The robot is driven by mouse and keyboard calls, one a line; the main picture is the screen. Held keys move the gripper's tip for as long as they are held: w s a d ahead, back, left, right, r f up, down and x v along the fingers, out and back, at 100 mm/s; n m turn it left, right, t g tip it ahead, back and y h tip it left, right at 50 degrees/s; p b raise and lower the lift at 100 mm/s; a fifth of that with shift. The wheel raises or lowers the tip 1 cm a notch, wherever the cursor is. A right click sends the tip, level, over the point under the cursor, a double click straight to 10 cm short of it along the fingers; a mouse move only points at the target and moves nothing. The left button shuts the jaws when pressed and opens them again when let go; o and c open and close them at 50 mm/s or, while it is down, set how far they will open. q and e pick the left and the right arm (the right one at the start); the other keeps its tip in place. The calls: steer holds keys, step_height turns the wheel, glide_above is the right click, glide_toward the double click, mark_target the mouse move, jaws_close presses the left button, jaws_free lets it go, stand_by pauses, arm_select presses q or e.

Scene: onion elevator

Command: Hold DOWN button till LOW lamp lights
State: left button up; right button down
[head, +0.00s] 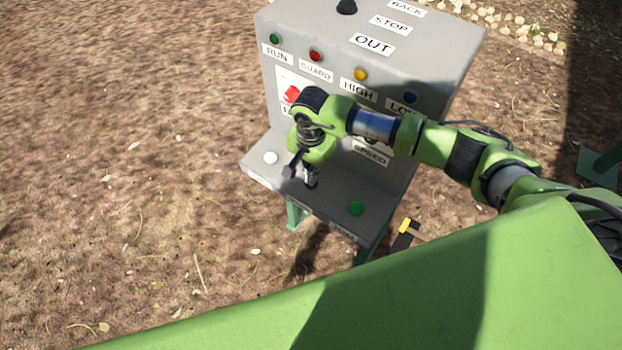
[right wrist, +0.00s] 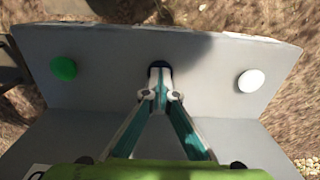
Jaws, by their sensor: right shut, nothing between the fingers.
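The grey control console (head: 362,60) carries a row of lamps. The blue LOW lamp (head: 409,97) looks dark blue at the right end; its label is partly behind my arm. On the lower shelf are a white button (head: 270,158), a green button (head: 356,208) and, between them, a dark blue button (right wrist: 158,70). My right gripper (head: 311,182) is shut and empty, pointing down over this middle button. In the right wrist view its tips (right wrist: 159,82) overlap the button; I cannot tell whether they press it. No DOWN label is readable. My left gripper is out of view.
The RUN (head: 274,38), GUARD (head: 315,56) and HIGH (head: 360,74) lamps sit left of LOW. A red switch (head: 292,94) is partly behind my arm. A black knob (head: 346,6) is on top. Bare ground lies left; a yellow-and-black object (head: 405,232) lies right.

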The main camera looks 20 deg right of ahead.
step_height(320, 180, up, 7)
steer(key=p, duration=0.3)
stand_by(0.4)
stand_by(0.8)
